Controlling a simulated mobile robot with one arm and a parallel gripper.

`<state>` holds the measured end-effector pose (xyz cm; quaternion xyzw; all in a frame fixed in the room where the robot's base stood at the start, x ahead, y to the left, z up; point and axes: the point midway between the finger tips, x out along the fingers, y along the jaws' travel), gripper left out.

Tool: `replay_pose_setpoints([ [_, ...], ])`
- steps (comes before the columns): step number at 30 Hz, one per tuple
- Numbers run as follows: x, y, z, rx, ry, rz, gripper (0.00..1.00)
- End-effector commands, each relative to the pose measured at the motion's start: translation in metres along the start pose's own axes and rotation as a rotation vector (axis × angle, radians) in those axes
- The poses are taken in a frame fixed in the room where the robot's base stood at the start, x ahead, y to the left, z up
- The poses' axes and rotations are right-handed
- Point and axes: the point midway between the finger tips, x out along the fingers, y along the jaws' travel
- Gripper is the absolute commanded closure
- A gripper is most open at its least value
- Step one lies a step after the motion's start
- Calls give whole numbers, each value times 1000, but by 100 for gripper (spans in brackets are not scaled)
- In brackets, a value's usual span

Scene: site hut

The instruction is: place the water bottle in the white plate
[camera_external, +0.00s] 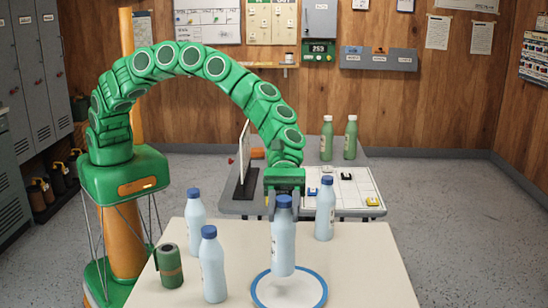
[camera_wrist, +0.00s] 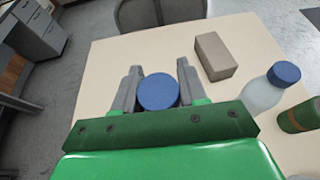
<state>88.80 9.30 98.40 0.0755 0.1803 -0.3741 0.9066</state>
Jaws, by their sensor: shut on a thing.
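My gripper (camera_external: 284,200) points down and is shut on a pale blue water bottle (camera_external: 283,250) with a blue cap. The bottle is upright. In the wrist view its cap (camera_wrist: 158,92) shows between the two fingers (camera_wrist: 160,84). The white plate (camera_external: 290,296) with a blue rim lies near the front of the light table. The bottle's base overlaps the far part of the plate in the external view; I cannot tell whether it touches. The plate does not show in the wrist view.
Similar bottles stand left (camera_external: 196,210), front left (camera_external: 212,268) and right (camera_external: 325,212) of the held one. A green can (camera_external: 168,266) is at the table's left edge. The wrist view shows a grey-beige block (camera_wrist: 215,57). The table's right side (camera_external: 375,265) is clear.

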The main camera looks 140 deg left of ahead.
Motion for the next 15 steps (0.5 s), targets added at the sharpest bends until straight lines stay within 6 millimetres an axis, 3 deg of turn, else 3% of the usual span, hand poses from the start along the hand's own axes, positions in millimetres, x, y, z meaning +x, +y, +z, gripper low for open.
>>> replay_pose_setpoints([
  [15, 21, 15, -17, 1, 0, 0, 100],
])
